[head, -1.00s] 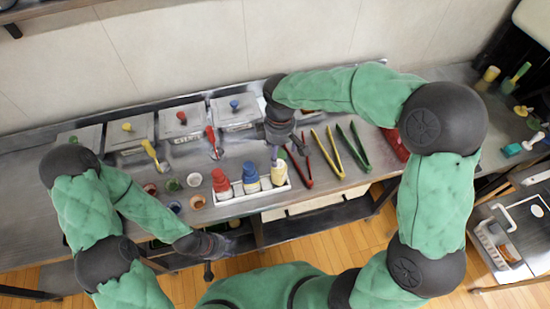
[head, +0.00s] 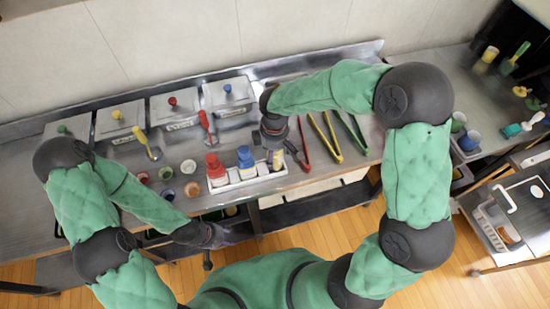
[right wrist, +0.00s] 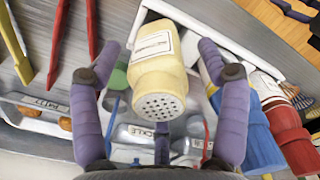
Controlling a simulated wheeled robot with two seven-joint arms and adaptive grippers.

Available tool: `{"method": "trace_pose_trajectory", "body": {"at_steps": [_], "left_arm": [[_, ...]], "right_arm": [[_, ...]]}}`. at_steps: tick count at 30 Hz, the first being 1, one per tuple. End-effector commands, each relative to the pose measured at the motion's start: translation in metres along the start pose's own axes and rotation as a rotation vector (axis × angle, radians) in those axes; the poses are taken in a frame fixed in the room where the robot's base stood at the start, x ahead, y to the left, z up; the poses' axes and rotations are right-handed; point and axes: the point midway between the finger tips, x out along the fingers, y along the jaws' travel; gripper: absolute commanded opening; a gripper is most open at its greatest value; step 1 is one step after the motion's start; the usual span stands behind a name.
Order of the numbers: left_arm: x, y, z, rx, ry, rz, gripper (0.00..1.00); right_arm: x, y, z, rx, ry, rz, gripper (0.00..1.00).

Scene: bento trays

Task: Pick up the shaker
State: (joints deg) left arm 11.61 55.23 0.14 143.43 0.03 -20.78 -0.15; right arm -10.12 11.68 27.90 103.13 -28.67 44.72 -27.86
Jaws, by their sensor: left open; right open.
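The shaker (right wrist: 160,70), cream-yellow with a pale label and a holed top, stands at the right end of a white caddy (head: 250,183). In the head view the shaker (head: 277,160) is partly hidden under my right gripper (head: 273,148). In the right wrist view my right gripper (right wrist: 158,55) is open, with purple fingers on both sides of the shaker. Small gaps show between the fingers and the shaker. My left gripper (head: 222,238) is open and empty, low in front of the counter edge.
A blue bottle (head: 246,160) and a red bottle (head: 216,170) share the caddy, left of the shaker. Red tongs (head: 304,150) and yellow tongs (head: 325,138) lie close to the right. Lidded metal containers (head: 228,96) line the back.

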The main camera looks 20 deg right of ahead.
Motion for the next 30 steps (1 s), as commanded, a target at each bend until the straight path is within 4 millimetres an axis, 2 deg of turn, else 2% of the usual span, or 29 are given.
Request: {"method": "trace_pose_trajectory", "body": {"at_steps": [2,8,11,15,17,18,26,30], "left_arm": [[0.0026,-0.0009,-0.0001,0.000,0.000,0.000,0.45],[0.0016,-0.0006,-0.0001,0.000,0.000,0.000,0.45],[0.0016,-0.0006,-0.0001,0.000,0.000,0.000,0.45],[0.0016,-0.0006,-0.0001,0.000,0.000,0.000,0.45],[0.0016,-0.0006,-0.0001,0.000,0.000,0.000,0.45],[0.0017,-0.0006,-0.0001,0.000,0.000,0.000,0.45],[0.0013,-0.0005,-0.0001,0.000,0.000,0.000,0.45],[-0.0008,0.0003,0.0000,0.000,0.000,0.000,0.45]], "right_arm": [[0.0071,0.0000,0.0000,0.000,0.000,0.000,0.76],[0.0067,0.0001,-0.0002,0.000,0.000,0.000,0.76],[0.0066,0.0002,-0.0002,0.000,0.000,0.000,0.53],[0.0065,0.0001,-0.0002,0.000,0.001,0.000,0.15],[0.0066,0.0001,-0.0001,0.000,0.000,0.000,0.15],[0.0065,0.0002,-0.0002,0.000,0.001,0.000,0.09],[0.0053,0.0002,-0.0002,0.000,0.001,0.000,0.09],[-0.0021,0.0008,-0.0005,0.001,0.002,0.002,0.09]]}}
